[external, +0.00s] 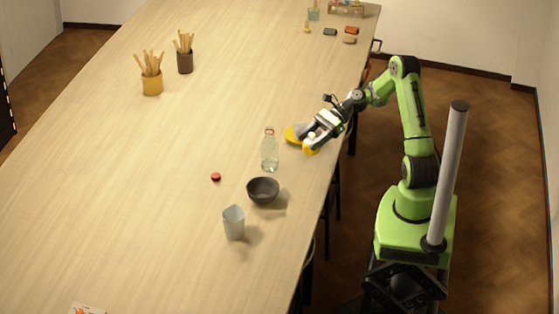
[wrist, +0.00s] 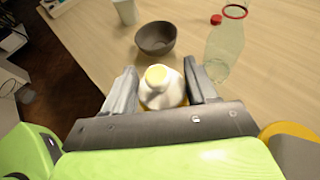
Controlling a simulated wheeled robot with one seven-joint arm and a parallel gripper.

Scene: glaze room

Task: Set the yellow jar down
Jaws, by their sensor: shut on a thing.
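The yellow jar (wrist: 163,92) is between the two fingers of my gripper (wrist: 162,88), which is shut on it. In the wrist view its upper part looks white with a pale yellow top. In the external view a yellow part of the jar (external: 311,149) shows below my gripper (external: 312,138), near the right edge of the table (external: 215,125). My gripper hides much of the jar, and I cannot tell whether it touches the table. A flat yellow round thing (external: 292,134) lies just behind and left of my gripper.
A clear bottle (external: 269,152) stands close by on the left. A dark bowl (external: 263,190), a pale jug (external: 234,222) and a red disc (external: 216,177) lie nearer the camera. Two holders with sticks (external: 152,82) stand at far left. The table's middle is clear.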

